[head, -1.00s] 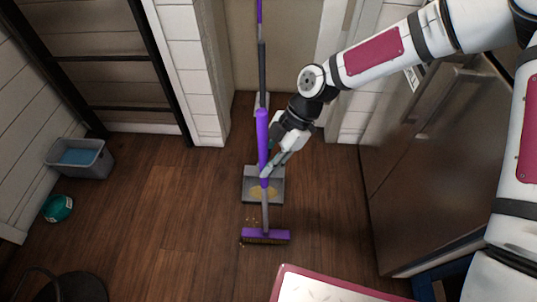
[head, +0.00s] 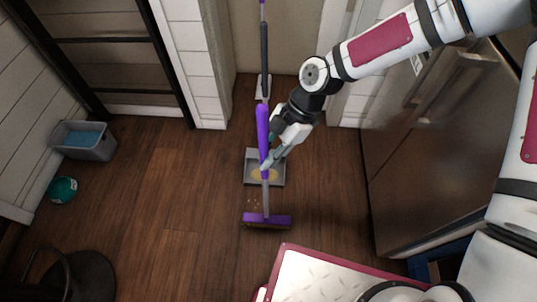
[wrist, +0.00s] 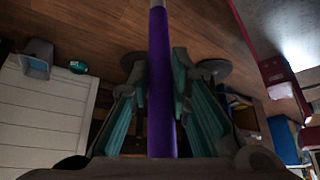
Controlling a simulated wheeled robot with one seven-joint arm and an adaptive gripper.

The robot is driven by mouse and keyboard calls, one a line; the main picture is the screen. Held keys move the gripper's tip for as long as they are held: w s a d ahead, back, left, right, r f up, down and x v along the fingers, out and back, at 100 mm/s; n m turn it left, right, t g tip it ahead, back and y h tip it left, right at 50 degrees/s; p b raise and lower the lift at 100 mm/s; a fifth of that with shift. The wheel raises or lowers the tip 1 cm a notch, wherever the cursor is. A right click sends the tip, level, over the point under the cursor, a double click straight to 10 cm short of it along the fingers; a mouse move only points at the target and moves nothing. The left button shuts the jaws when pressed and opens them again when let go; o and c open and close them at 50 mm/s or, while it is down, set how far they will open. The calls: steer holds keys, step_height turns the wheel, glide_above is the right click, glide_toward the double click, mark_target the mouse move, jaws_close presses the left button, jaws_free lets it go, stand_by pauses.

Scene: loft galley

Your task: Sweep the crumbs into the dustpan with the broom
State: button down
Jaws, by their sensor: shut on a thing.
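My gripper (head: 266,163) is shut on the purple handle of the broom (head: 263,125). In the wrist view the handle (wrist: 161,85) runs upright between the two fingers. The broom's purple head (head: 267,219) is low, at or just above the floor, on the near side of the dustpan. The grey dustpan (head: 279,157) lies on the floor behind the handle, partly hidden by it and my gripper. Yellowish crumbs (head: 259,175) show in the pan. A few small crumbs (head: 251,203) lie on the floor between the broom head and the pan.
A grey bin with blue inside (head: 85,140) and a teal round object (head: 62,190) stand at the left. A dark round object (head: 80,278) is at the lower left. A steel fridge (head: 430,150) bounds the right. Wood floor is clear left of the broom.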

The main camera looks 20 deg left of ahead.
steer(key=w+a+b, duration=0.3)
steer(key=w+b, duration=0.1)
steer(key=w, duration=1.1)
steer(key=shift+w+a+b, duration=0.3)
steer(key=shift+a+b, duration=0.05)
stand_by(1.1)
step_height(320, 180, up, 6)
steer(key=p, duration=0.3)
stand_by(0.5)
step_height(320, 180, up, 3)
steer(key=shift+p, duration=0.7)
steer(key=shift+s, duration=0.1)
